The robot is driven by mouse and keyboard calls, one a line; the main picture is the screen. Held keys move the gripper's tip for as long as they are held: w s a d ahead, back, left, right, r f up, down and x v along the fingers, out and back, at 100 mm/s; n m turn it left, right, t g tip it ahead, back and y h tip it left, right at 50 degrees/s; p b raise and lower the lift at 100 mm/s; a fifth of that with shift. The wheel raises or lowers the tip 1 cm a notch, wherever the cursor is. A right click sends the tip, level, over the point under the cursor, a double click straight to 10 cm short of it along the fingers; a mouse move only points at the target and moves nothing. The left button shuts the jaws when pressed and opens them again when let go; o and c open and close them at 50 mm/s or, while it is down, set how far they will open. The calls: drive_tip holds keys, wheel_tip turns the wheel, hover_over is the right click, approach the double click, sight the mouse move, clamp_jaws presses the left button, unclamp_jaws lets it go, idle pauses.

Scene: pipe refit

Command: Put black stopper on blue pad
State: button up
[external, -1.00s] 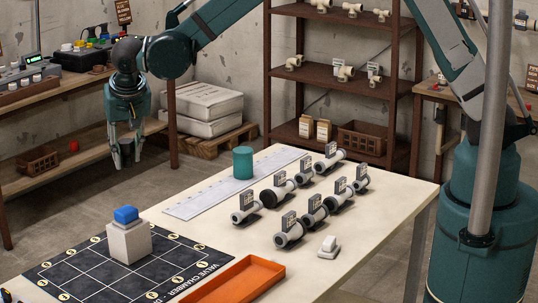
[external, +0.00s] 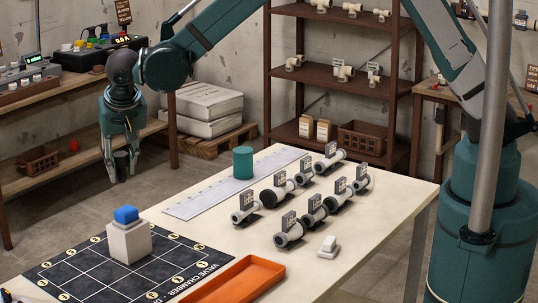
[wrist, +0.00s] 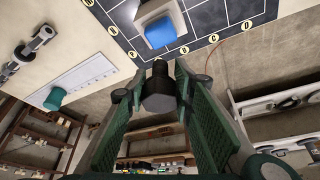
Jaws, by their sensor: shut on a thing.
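The blue pad (external: 126,214) sits on top of a pale block (external: 129,242) that stands on the black grid mat. It also shows in the wrist view (wrist: 160,32), ahead of my fingers. My gripper (external: 121,172) hangs pointing down beyond the table's far left edge, apart from the pad. It is shut on the black stopper (wrist: 158,90), a dark cylinder between the two fingers in the wrist view. In the external view the stopper is small and dark, partly covered by the fingers.
The black grid mat (external: 75,268) lies at the table's near left, with an orange tray (external: 240,283) beside it. Several grey pipe pieces with tags stand on the right part of the table. A side bench (external: 60,95) stands behind my gripper.

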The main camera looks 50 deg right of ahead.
sight(122, 179)
drive_tip(key=shift+f, duration=1.85)
drive_tip(key=shift+f, duration=1.85)
drive_tip(key=shift+f, duration=0.15)
drive_tip(key=o, duration=0.8)
drive_tip(key=v, duration=1.2)
